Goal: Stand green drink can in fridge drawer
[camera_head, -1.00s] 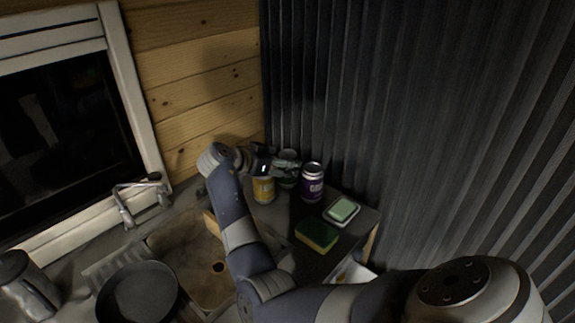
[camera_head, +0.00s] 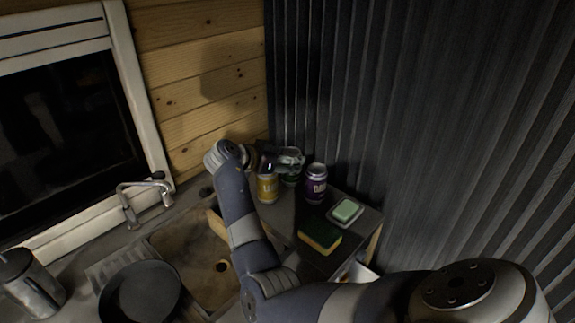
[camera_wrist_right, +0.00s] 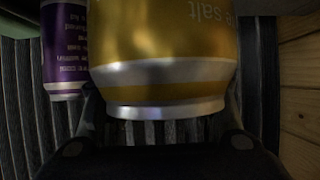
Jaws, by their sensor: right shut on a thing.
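A yellow can (camera_head: 267,189) stands close by on the left. It fills much of the right wrist view (camera_wrist_right: 165,50), between the dark fingers, and hides what is behind it. A pale, partly hidden thing (camera_head: 357,272) below the counter's right end may be the fridge drawer. My left gripper is out of view.
A yellow-green sponge (camera_head: 319,236) and a soap dish (camera_head: 345,212) lie in front. A sink, faucet (camera_head: 140,196) and pan (camera_head: 140,293) are left. Dark corrugated wall closes the back right.

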